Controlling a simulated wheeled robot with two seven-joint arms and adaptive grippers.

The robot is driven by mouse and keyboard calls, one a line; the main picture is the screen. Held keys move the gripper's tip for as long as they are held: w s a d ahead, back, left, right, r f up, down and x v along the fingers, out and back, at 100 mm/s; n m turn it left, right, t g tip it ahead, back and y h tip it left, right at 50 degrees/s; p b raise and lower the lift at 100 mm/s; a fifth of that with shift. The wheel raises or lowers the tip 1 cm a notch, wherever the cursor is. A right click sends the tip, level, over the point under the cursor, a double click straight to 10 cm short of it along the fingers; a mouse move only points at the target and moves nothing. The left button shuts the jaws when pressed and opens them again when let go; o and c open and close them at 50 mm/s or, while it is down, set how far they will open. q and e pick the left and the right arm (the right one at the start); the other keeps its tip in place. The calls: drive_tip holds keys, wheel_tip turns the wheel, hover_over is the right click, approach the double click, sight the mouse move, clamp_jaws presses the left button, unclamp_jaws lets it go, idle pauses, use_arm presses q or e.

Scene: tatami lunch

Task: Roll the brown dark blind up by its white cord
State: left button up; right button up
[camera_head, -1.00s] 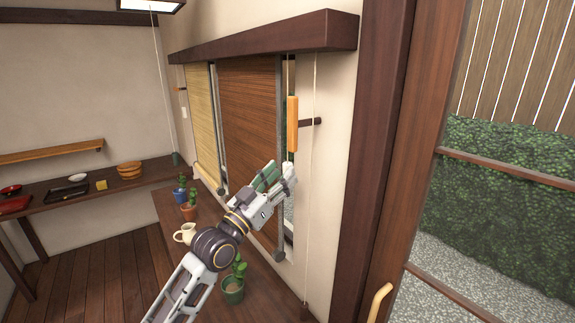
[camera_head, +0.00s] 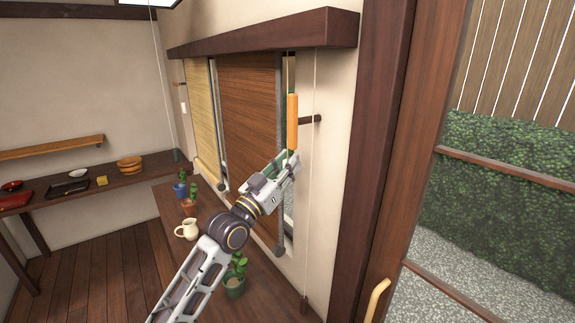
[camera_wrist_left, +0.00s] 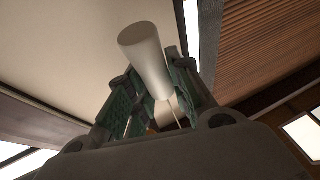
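The brown dark blind (camera_head: 250,100) hangs lowered over the right part of the window; its slats also show in the wrist view (camera_wrist_left: 270,45). To its right a pale cord carries an orange-brown cylinder (camera_head: 292,122). Another thin white cord (camera_head: 312,120) hangs further right, down to a small dark end piece. My left gripper (camera_head: 287,163) is just below the orange-brown cylinder. In the left wrist view, a white tapered cylinder (camera_wrist_left: 146,58) with a cord from its narrow end lies between the green-padded fingers; whether they grip it is unclear. My right gripper is out of view.
A light yellow blind (camera_head: 202,110) hangs to the left. Below the window, a wooden counter (camera_head: 168,203) bears a cream jug (camera_head: 187,229) and potted plants, one (camera_head: 234,285) close to my left arm. A dark wooden post (camera_head: 372,150) stands to the right.

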use_arm(q)
clamp_jaws()
drive_tip(key=shift+f, duration=0.1)
drive_tip(key=shift+f+b, duration=0.5)
drive_tip(key=shift+f, duration=0.25)
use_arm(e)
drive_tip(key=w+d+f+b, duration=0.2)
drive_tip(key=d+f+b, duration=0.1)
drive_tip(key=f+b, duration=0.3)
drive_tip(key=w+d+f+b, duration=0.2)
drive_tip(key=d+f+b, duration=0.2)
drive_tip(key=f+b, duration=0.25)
use_arm(q)
wheel_tip(320, 180, down, 40)
drive_tip(key=b, duration=0.7)
drive_tip(key=shift+r, duration=0.25)
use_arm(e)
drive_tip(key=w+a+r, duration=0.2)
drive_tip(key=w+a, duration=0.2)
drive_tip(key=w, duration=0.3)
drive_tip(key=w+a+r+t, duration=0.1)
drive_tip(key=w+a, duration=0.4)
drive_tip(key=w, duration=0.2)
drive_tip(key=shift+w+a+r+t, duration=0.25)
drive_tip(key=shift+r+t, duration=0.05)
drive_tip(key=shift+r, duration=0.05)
